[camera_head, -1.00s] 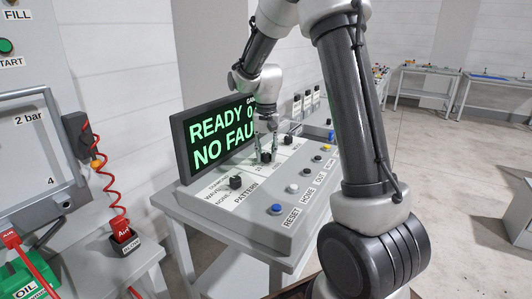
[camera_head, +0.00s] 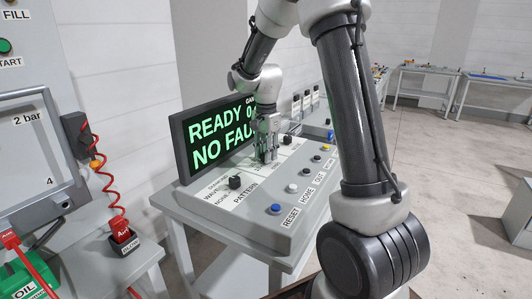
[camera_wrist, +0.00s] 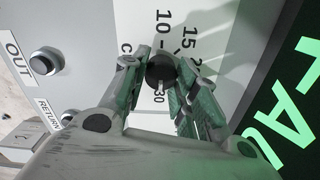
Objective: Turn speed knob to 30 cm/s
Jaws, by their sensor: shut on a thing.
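The speed knob (camera_wrist: 160,68) is a dark round knob on a pale dial plate in the wrist view. Printed marks 10, 15 and 30 show around it, some partly covered. My gripper (camera_head: 267,157) reaches down onto the console and hides this knob in the head view. In the wrist view my gripper (camera_wrist: 160,62) has one finger on each side of the knob and is shut on it. The knob's pointer cannot be made out clearly.
The console (camera_head: 253,225) also carries a pattern knob (camera_head: 235,182), a blue reset button (camera_head: 276,209) and several other buttons to the right. A display (camera_head: 215,135) reading READY and NO FAU, cut off by my arm, stands close behind my gripper.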

